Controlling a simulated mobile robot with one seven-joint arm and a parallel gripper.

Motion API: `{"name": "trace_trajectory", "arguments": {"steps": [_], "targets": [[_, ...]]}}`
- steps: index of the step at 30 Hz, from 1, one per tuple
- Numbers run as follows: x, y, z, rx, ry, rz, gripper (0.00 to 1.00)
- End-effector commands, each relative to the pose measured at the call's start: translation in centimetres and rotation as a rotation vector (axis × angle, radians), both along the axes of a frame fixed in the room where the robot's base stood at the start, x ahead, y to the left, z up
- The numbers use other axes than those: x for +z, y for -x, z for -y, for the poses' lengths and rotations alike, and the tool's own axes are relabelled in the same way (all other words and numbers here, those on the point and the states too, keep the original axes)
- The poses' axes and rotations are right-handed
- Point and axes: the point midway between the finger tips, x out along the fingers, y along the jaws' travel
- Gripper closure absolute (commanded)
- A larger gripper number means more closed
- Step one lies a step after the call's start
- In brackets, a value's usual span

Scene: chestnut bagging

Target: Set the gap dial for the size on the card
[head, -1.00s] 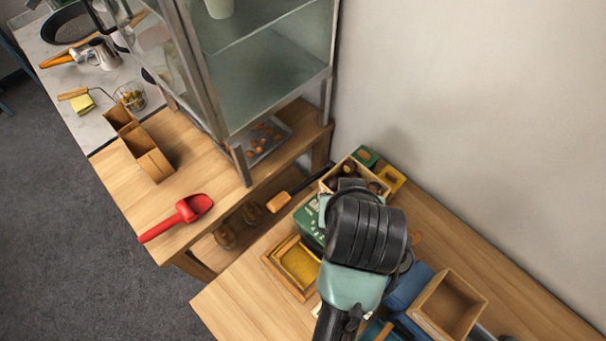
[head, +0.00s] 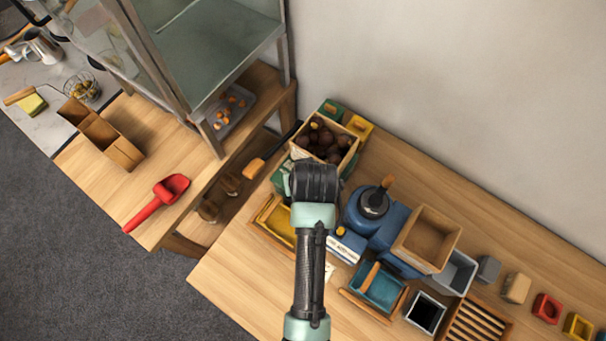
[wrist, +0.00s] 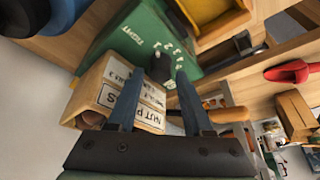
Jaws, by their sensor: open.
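The green box (wrist: 135,45) shows in the wrist view with the word TIGHT, a row of white numbers and a black dial knob (wrist: 159,68). My gripper (wrist: 158,76) is open and empty, its blue fingers pointing at the box. The knob appears between the fingertips; I cannot tell whether they touch it. White lettered cards (wrist: 150,115) are on the wooden crate beside the box; their full text is unreadable. In the head view my arm hides the knob and most of the green box (head: 281,176). A white lettered label (head: 344,248) lies near the blue machine.
The crate of chestnuts (head: 353,150) stands behind the green box, the yellow tray (head: 262,228) in front. The blue machine (head: 362,222) with a wooden hopper (head: 425,240) stands right of my arm. A red scoop (head: 158,202) lies on the left table. The table's front left corner is clear.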

Motion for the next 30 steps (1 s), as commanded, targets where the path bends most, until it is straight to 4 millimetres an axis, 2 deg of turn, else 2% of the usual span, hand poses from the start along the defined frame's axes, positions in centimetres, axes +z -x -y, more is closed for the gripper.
{"name": "trace_trajectory", "arguments": {"steps": [12, 14, 21, 30], "targets": [[-0.69, -0.33, -0.03, 0.000, 0.001, 0.001, 0.49], [-0.69, -0.32, -0.03, 0.000, 0.001, 0.001, 0.58], [-0.68, -0.30, -0.03, 0.000, 0.000, 0.001, 1.00], [-0.63, -0.28, -0.05, -0.015, 0.000, 0.000, 1.00]]}}
